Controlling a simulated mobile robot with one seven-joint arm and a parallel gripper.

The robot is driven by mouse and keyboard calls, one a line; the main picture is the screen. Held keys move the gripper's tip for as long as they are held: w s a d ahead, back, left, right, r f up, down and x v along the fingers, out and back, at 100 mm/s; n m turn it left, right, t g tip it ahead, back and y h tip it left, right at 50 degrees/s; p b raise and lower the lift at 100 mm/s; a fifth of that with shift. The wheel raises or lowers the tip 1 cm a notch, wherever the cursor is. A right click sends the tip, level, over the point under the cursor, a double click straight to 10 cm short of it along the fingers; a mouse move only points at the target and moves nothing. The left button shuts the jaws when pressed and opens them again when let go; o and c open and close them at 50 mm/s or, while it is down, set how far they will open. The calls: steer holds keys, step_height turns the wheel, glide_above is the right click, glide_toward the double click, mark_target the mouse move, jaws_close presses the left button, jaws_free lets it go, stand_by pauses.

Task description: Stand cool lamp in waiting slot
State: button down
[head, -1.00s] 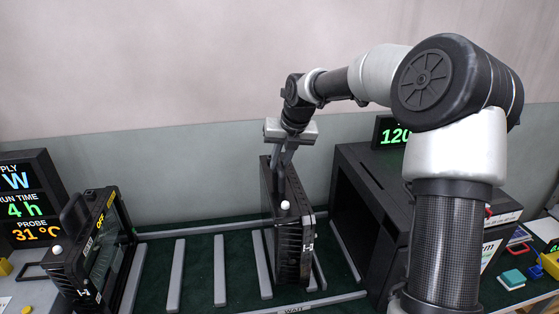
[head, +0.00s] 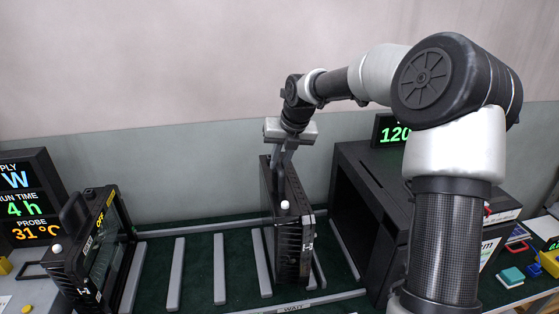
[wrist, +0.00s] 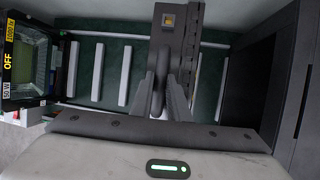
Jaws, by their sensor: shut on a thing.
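A black finned floodlight lamp (head: 292,240) with a white knob on its near top corner stands upright between rails at the right part of the green rack, above the WAIT label (head: 292,308). My gripper (head: 281,172) is over it, fingers pointing down and shut on its top handle. The wrist view shows the handle (wrist: 157,75) between the fingers. The lamp's foot is partly hidden, so I cannot tell if it is fully seated. A second lamp (head: 95,250), with an OFF label, stands at the left; it also shows in the wrist view (wrist: 25,60).
The rack's grey rails (head: 219,270) leave empty slots between the two lamps. A black open-fronted box (head: 375,165) stands close to the right of the held lamp. A display panel (head: 30,205) reading 4 h and 31 °C stands at far left. Small coloured items lie at far right.

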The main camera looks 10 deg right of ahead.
steer(key=shift+w+d+f+b, duration=0.1)
steer(key=shift+f+b, duration=0.5)
steer(key=shift+f, duration=0.8)
steer(key=shift+w+d+f+b, duration=0.1)
steer(key=shift+f+b, duration=0.45)
steer(key=shift+f, duration=0.85)
stand_by(4.0)
steer(key=c, duration=1.6)
jaws_free()
steer(key=shift+s, duration=0.2)
steer(key=shift+f, duration=0.15)
